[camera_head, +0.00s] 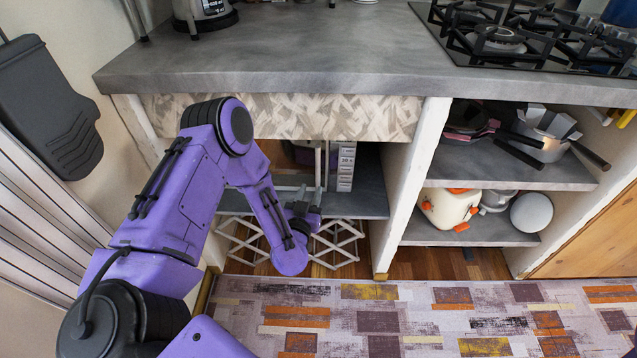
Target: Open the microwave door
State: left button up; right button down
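The microwave sits on the shelf in the left bay under the counter. Its light control panel with buttons (345,166) shows, and my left arm hides much of the rest. Thin grey upright bars stand just left of the panel; I cannot tell whether they are door edge, handle or gripper fingers. My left gripper (304,203) is in front of the microwave, low and close to it. Its fingers are small and partly hidden, so I cannot tell whether they are open or touching the door. My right gripper is out of view.
The grey counter (270,50) overhangs the bay, with a gas hob (520,35) at right. A white divider (412,185) separates the bay from shelves with pans and a white-orange appliance (450,208). A white folding rack (338,244) stands below. A patterned rug (430,320) covers the floor.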

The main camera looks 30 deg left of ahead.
aim_at(317, 172)
pick_arm(q)
jog(key=b+x, duration=0.1)
jog(key=x, duration=0.8)
jog(key=shift+w+a+r, duration=0.1)
jog(key=shift+w+a, duration=0.05)
jog(key=shift+w, duration=0.15)
grip_shut()
